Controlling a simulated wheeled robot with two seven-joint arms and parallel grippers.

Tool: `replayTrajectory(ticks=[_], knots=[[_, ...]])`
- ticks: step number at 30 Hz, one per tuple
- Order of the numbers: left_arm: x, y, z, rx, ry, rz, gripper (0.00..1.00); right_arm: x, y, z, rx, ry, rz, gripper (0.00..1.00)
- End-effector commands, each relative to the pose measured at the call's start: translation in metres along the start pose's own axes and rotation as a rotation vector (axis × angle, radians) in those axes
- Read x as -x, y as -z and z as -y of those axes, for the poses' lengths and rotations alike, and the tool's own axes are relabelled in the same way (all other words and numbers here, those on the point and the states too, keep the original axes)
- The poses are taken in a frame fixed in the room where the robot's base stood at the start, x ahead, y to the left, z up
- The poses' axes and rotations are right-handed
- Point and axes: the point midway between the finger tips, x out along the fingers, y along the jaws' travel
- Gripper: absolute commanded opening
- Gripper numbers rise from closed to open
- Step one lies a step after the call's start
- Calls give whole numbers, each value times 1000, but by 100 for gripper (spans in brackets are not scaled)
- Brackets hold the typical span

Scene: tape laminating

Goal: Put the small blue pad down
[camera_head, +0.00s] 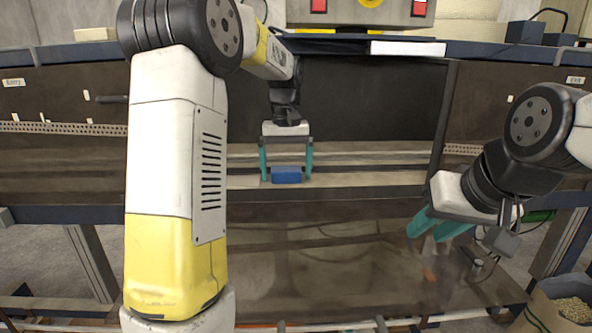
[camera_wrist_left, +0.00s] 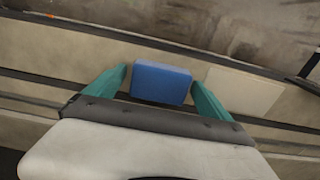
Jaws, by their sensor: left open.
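The small blue pad (camera_head: 287,174) sits on the pale ledge of the machine, in the middle of the head view. My left gripper (camera_head: 286,172) is above and around it, with one teal finger on each side. In the left wrist view the blue pad (camera_wrist_left: 161,83) lies between the fingertips of the left gripper (camera_wrist_left: 160,84). The fingers are open, with a small gap visible beside the pad. My right gripper (camera_head: 440,226) hangs at the right over the dark lower panel, its teal fingers pointing left and down. I see nothing between them.
The pale ledge (camera_head: 375,179) runs left and right of the pad and is mostly clear. A flat pale piece (camera_wrist_left: 243,92) lies to the right of the pad in the wrist view. A dark panel (camera_head: 355,100) stands behind.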

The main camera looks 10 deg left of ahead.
Motion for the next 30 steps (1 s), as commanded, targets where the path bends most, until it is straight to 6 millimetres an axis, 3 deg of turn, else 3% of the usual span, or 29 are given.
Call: replayTrajectory(ticks=[8,21,30], knots=[[12,1,0,0,-1,-3,94,0,0,0,0,0,0,33],[100,1,0,-1,-1,-3,94,0,0,0,0,0,0,33],[125,-6,3,-7,-10,-11,94,0,0,0,0,0,0,33]])
